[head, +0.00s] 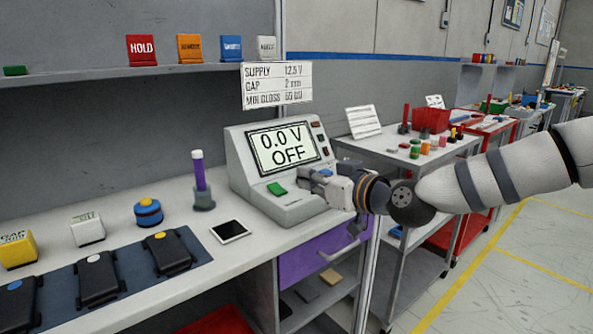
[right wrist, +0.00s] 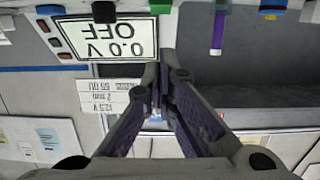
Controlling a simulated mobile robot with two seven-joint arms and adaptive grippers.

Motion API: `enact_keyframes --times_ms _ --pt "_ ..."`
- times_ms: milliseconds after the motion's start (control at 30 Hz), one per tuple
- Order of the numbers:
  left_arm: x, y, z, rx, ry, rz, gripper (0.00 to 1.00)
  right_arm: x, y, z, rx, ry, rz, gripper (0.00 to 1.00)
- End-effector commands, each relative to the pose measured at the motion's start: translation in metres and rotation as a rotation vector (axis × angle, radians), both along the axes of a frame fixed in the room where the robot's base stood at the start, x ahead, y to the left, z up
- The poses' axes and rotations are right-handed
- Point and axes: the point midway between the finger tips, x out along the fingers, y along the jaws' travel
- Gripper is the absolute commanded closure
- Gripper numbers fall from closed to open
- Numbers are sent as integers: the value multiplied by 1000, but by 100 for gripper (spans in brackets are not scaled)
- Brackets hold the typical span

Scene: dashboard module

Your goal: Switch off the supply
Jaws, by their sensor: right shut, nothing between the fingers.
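The supply (head: 240,163) is a light grey console on the right end of the bench. Its display (head: 283,148) reads "0.0 V OFF", and it also shows upside down in the right wrist view (right wrist: 105,38). A green button (head: 277,189) sits on its lower front, with small dark and red switches (head: 320,138) right of the display. My right gripper (head: 308,178) is shut and empty, just right of the green button and in front of the panel. Its closed fingers show in the right wrist view (right wrist: 163,80). I cannot tell whether they touch the panel. My left gripper is not in view.
A sign (head: 276,85) above lists supply 12.5 V. Black modules (head: 170,252) lie on a dark mat. Carts (head: 400,150) stand to the right.

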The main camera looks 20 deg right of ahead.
Motion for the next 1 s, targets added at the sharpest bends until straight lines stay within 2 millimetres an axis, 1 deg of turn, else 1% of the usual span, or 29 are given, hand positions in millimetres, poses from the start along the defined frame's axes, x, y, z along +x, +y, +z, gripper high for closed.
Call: enact_keyframes --times_ms 33,100,200,333,700,767,833,867,900,967,1000 --pt "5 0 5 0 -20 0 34 -10 -3 9 3 -12 0 100" --pt "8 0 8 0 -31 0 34 -19 -7 8 2 -10 -1 100" --pt "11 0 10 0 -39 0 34 -27 -9 6 1 -6 0 100" --pt "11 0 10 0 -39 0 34 -30 -10 3 0 -3 0 100" --pt "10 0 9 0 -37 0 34 -29 -10 2 1 -2 0 100" --pt "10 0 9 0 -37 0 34 -31 -8 -4 1 13 3 100" --pt "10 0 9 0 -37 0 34 -38 2 -29 5 77 16 100" --pt "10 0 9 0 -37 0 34 -44 9 -48 9 125 23 100" --pt "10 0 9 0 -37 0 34 -56 19 -78 15 203 33 100" --pt "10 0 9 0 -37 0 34 -82 35 -129 24 346 42 100" --pt "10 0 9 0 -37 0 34 -104 44 -163 28 445 43 100"
